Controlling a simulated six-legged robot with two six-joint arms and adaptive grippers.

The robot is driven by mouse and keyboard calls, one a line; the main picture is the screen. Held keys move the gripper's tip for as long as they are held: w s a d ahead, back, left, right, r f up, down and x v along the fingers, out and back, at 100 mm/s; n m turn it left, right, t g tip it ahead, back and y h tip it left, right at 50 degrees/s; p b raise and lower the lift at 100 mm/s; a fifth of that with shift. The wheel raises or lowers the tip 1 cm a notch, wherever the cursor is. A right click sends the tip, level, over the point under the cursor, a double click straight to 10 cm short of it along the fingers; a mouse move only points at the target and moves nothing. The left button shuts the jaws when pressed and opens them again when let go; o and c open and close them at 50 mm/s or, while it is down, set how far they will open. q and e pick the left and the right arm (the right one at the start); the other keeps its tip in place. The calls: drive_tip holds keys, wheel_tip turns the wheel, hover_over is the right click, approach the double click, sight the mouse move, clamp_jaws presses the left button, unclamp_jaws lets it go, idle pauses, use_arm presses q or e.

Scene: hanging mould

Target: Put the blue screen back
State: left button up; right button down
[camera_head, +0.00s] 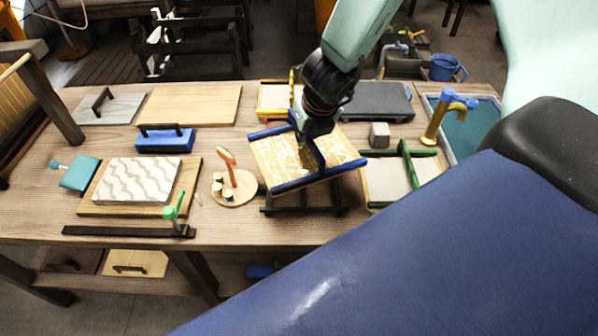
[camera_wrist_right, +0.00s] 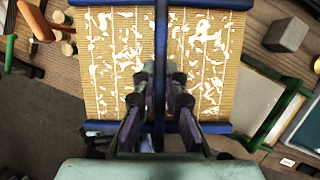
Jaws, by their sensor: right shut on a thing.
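The blue screen (camera_head: 275,160) is a tan slatted panel with white flecks, blue edge bars and a bar across its middle. It is at the centre of the table in the head view, tilted, above a low dark stand (camera_head: 302,210). I cannot tell whether it touches the stand. My right gripper (camera_head: 315,142) is shut on the middle bar. In the right wrist view the screen (camera_wrist_right: 110,60) fills the upper middle, with the gripper fingers (camera_wrist_right: 160,98) on either side of the bar. My left gripper is not in view.
A green-framed screen (camera_head: 385,180) lies right of the blue one, with a grey block (camera_head: 379,134) behind it. A yellow-framed screen (camera_head: 273,98) and a dark grey tray (camera_head: 377,100) are behind. A round board (camera_head: 240,194) with small tools stands close on the left. A teal vat (camera_head: 478,125) is at the right.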

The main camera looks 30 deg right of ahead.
sight(306, 154)
drive_tip(key=shift+a+f, duration=0.1)
wheel_tip(306, 154, down, 6)
drive_tip(key=b, duration=0.4)
drive_tip(key=shift+s+f+b, duration=0.1)
drive_tip(key=shift+f+b, duration=0.2)
drive_tip(key=shift+f, duration=0.1)
wheel_tip(306, 154, down, 2)
drive_tip(key=shift+s+a+f+b, duration=0.1)
drive_tip(key=shift+a+b, duration=0.05)
drive_tip(key=shift+b, duration=0.55)
drive_tip(key=shift+f, duration=0.3)
drive_tip(key=shift+w+f, duration=0.15)
drive_tip(key=shift+w, duration=0.05)
